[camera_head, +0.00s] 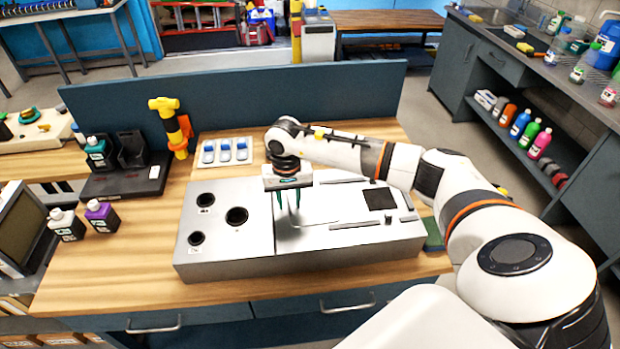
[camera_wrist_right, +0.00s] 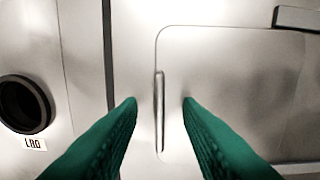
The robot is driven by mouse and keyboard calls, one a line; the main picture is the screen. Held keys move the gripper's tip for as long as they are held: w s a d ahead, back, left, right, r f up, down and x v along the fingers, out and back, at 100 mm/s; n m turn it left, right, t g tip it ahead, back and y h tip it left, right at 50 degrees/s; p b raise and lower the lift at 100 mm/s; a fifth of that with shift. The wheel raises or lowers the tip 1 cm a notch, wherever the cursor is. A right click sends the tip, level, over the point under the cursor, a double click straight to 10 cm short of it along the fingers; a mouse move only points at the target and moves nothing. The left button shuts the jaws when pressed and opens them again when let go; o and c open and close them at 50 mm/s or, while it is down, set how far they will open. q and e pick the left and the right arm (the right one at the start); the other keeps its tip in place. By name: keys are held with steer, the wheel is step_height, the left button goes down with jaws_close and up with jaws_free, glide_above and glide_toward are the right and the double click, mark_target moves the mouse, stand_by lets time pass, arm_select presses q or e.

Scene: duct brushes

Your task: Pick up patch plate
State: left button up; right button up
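What looks like the patch plate (camera_head: 325,207) is a pale metal sheet with rounded corners, lying flat on the metal duct box (camera_head: 225,258). In the right wrist view the plate (camera_wrist_right: 235,90) has a thin raised fin (camera_wrist_right: 159,112) near its left edge. My right gripper (camera_head: 288,207) points down over that edge. In the wrist view its green fingers (camera_wrist_right: 160,103) are open, one on each side of the fin, with gaps between. I cannot tell how high the fingertips are above the plate. My left gripper is not in view.
The box has several round dark ports (camera_head: 237,216) on its left and a dark square (camera_head: 380,199) plus raised strips on its right. A tray of blue-topped items (camera_head: 224,151), a yellow-orange tool (camera_head: 172,125) and bottles (camera_head: 102,216) stand to the left. A blue panel (camera_head: 250,100) closes the bench's back.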

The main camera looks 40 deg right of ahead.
jaws_close()
steer(key=shift+r, duration=0.1)
